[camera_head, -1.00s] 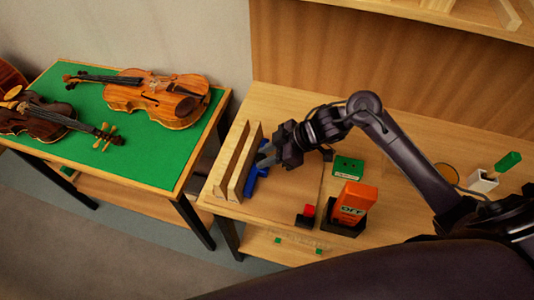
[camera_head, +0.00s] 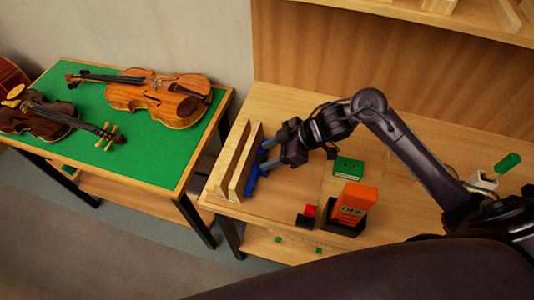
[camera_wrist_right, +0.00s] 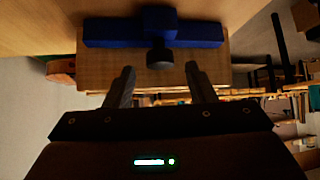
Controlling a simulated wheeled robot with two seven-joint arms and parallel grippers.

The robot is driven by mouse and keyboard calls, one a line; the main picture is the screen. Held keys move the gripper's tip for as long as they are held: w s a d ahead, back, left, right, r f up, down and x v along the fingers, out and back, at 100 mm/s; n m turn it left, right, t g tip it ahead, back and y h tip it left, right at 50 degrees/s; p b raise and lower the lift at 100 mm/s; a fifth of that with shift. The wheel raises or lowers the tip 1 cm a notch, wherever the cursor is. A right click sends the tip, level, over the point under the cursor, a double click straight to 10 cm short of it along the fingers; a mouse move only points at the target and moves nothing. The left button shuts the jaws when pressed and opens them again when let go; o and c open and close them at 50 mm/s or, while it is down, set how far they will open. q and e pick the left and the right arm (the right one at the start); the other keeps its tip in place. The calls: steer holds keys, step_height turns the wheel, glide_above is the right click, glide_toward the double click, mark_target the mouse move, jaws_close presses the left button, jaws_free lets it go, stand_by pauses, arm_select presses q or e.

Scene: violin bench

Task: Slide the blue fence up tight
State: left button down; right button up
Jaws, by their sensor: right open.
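The blue fence (camera_head: 253,182) is on the workbench, right of two upright pale wooden boards (camera_head: 243,160). In the right wrist view the blue fence (camera_wrist_right: 105,33) is a long bar with a raised middle block and a dark round knob (camera_wrist_right: 160,55). My right gripper (camera_head: 266,157) is open beside the fence and partly hides it. In the wrist view its two fingers (camera_wrist_right: 160,72) stand apart, one on each side below the knob, with nothing held. I cannot tell whether the fence touches the boards. My left gripper is not in view.
A green box (camera_head: 347,167) lies right of the gripper. An orange box (camera_head: 353,203) stands in a black holder nearer the front, with a small red and black piece (camera_head: 307,214) beside it. A green-topped table (camera_head: 150,150) with violins stands at left.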

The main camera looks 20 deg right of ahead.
steer(key=v, duration=0.6)
steer(key=shift+d+b, duration=0.15)
steer(key=shift+b, duration=0.3)
